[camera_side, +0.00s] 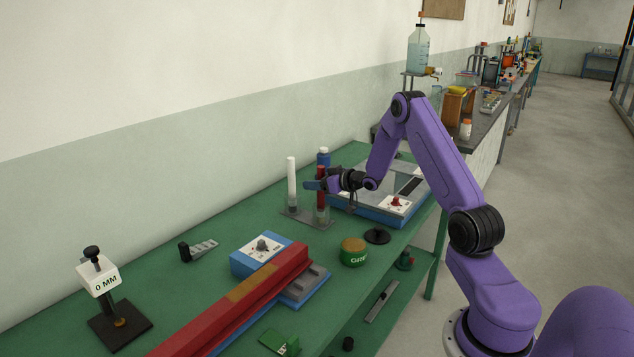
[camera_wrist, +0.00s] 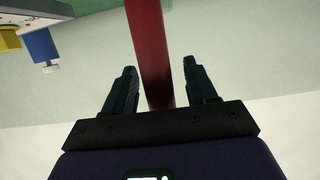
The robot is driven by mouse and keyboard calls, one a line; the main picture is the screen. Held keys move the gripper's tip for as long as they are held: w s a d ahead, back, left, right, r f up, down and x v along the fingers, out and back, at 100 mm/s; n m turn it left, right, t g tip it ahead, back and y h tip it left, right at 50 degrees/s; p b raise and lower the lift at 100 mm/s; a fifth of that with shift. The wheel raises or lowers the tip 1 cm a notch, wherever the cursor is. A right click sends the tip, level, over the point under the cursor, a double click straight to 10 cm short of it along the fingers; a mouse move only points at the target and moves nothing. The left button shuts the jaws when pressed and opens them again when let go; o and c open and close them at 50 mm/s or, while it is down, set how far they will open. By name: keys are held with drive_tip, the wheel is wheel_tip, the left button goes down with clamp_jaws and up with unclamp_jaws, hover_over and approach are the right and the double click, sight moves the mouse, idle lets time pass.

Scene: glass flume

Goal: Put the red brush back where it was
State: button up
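The red brush (camera_side: 321,172) stands upright in a rack with a grey base (camera_side: 293,213) on the green bench; its lower end is at a clear tube. My gripper (camera_side: 317,185) reaches in horizontally from the right at the upper part of the brush. In the wrist view the red shaft (camera_wrist: 149,50) runs between the two fingers of my gripper (camera_wrist: 161,85), with a visible gap on each side. The fingers are apart and do not appear to touch it.
A white rod (camera_side: 292,172) stands just left of the brush, and a blue-capped item (camera_side: 323,155) is close behind. A blue-edged panel (camera_side: 372,211) lies to the right. A black round stand (camera_side: 377,236), green tin (camera_side: 353,252) and long red beam (camera_side: 240,305) are nearer the camera.

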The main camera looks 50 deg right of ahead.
drive_tip(key=v, duration=1.2)
drive_tip(key=w+a+r+n+g+y, duration=0.1)
drive_tip(key=w+a+n+g, duration=0.2)
drive_tip(key=a, duration=1.1)
drive_tip(key=s+a+r+n+g, duration=0.1)
drive_tip(key=s+a+n+g, duration=0.4)
drive_tip(key=a, duration=0.9)
drive_tip(key=s+a+r+n+g, duration=0.15)
drive_tip(key=s+a, duration=0.25)
drive_tip(key=s, duration=0.4)
drive_tip(key=s+a+g, duration=0.2)
drive_tip(key=s+a, duration=0.3)
drive_tip(key=s, duration=0.2)
drive_tip(key=s+r+n+g, duration=0.1)
drive_tip(key=s+n+g, duration=0.2)
drive_tip(key=s, duration=1)
drive_tip(key=shift+s+d+h, duration=0.3)
drive_tip(key=shift+s+d, duration=0.05)
drive_tip(key=shift+s, duration=0.05)
